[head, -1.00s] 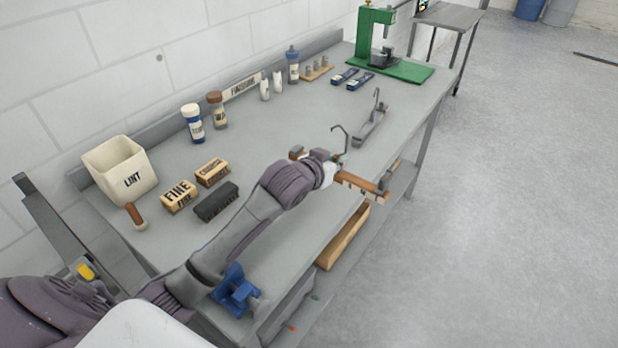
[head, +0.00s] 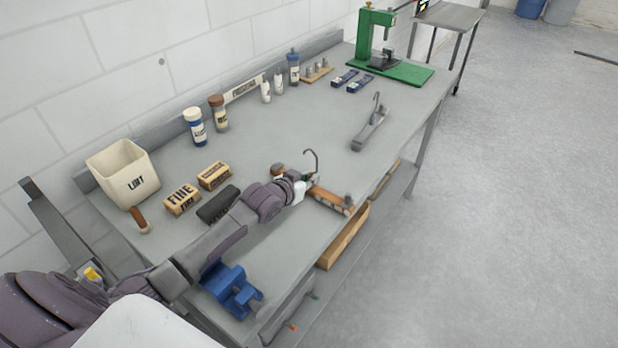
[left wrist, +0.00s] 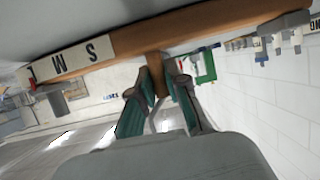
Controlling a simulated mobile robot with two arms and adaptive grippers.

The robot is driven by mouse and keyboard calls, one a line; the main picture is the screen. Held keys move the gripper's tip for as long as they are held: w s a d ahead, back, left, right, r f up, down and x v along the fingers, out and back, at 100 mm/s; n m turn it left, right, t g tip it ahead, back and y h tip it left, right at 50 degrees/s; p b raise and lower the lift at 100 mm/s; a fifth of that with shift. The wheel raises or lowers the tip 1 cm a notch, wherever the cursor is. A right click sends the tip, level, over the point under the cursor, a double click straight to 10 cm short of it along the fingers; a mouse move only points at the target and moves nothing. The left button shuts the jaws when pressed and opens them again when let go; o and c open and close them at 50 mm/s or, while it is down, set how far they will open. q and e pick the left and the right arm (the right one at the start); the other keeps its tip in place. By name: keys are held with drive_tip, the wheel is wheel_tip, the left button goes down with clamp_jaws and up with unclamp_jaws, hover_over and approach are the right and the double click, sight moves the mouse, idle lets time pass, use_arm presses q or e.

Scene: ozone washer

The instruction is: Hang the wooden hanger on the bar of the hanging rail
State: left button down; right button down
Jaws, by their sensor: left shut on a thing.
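The wooden hanger (head: 328,199) has a brown wooden bar, a dark metal hook (head: 314,160) pointing up and a grey clip near its right end. My left gripper (head: 302,186) is shut on it around the middle, above the bench's front part. In the left wrist view, the teal fingers (left wrist: 157,98) close on a brown piece below the wooden bar (left wrist: 185,36), which carries a pale lettered label. I cannot make out a hanging rail or its bar in either view. My right gripper is not in view.
A grey hooked hanger-like piece (head: 370,130) lies on the grey bench (head: 290,135). A lint bin (head: 126,176), blocks (head: 182,201), a blue clamp-like tool (head: 231,290) and bottles (head: 195,127) stand on it. A green press (head: 376,45) is at the far end. Open floor lies right.

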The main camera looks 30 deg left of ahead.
use_arm(q)
drive_tip(key=shift+f, duration=0.1)
drive_tip(key=c, duration=1.2)
unclamp_jaws()
drive_tip(key=shift+o, duration=0.2)
drive_tip(key=b+v, duration=0.1)
drive_tip(key=v, duration=1)
drive_tip(key=shift+s+r, duration=0.35)
drive_tip(key=shift+s, duration=0.15)
